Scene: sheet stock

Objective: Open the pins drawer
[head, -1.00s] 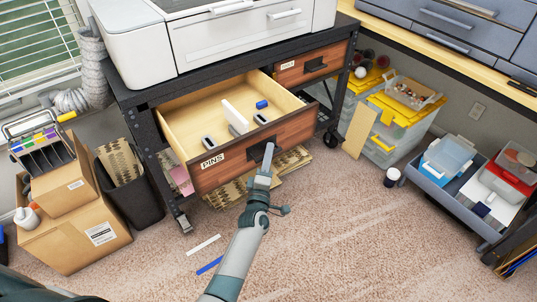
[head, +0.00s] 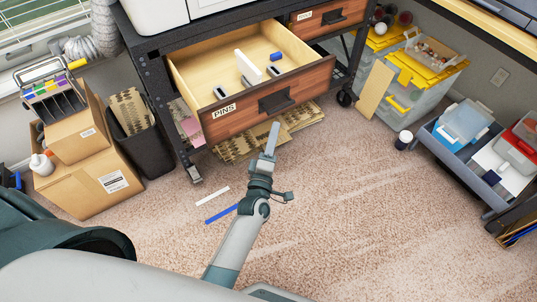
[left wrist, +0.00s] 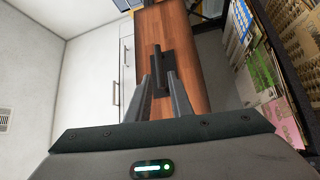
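The pins drawer (head: 262,112), with a reddish wood front and a "PINS" label (head: 224,111), stands pulled out of the black-framed bench. Its pale inside shows a white block (head: 248,62), a blue piece (head: 276,57) and small dark-and-white items. Its black handle (head: 276,101) is on the front and also shows in the left wrist view (left wrist: 159,68). My left gripper (head: 274,126) is just in front of and below the handle, apart from it. In the left wrist view its two fingers (left wrist: 160,80) are spread and empty. My right gripper is not in view.
A second wood drawer (head: 328,15) is shut at the right. Cardboard boxes (head: 95,180) and a dark bin (head: 140,140) stand left. Clear tubs (head: 402,97) and a grey tray (head: 468,165) stand right. White and blue strips (head: 221,213) lie on open carpet.

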